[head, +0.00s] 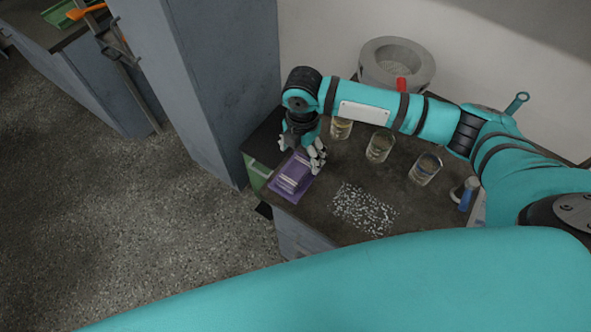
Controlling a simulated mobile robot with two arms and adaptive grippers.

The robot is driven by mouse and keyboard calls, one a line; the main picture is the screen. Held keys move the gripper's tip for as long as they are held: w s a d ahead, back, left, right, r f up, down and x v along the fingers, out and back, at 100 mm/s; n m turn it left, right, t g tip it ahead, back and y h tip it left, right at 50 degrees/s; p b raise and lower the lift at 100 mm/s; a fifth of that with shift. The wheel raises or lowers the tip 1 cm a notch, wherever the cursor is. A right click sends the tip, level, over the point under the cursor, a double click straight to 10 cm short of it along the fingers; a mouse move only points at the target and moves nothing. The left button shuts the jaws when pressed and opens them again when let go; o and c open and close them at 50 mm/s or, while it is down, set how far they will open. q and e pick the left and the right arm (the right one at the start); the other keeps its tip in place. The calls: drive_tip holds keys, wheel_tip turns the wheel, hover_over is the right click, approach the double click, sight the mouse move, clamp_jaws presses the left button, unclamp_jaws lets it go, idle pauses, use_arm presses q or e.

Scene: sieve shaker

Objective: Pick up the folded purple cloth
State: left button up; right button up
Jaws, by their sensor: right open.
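The folded purple cloth (291,177) lies near the left front corner of the dark worktop. My left gripper is not in view.
Glass beakers (380,146) stand behind and right on the worktop (322,205). White granules (364,208) lie scattered in front. A round grey vessel (397,64) stands at the back. A green container (257,176) and a tall grey cabinet (205,80) are left.

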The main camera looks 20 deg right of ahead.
sight(299, 166)
drive_tip(key=shift+f, duration=0.95)
drive_tip(key=f, duration=0.1)
drive_tip(key=f+p, duration=0.1)
drive_tip(key=f, duration=0.1)
drive_tip(key=shift+a+f, duration=0.25)
drive_tip(key=shift+f, duration=0.1)
drive_tip(key=shift+w+f+p, duration=0.1)
drive_tip(key=shift+f+p, duration=0.2)
drive_tip(key=shift+f, duration=0.2)
drive_tip(key=shift+c, duration=0.8)
drive_tip(key=c, duration=1.1)
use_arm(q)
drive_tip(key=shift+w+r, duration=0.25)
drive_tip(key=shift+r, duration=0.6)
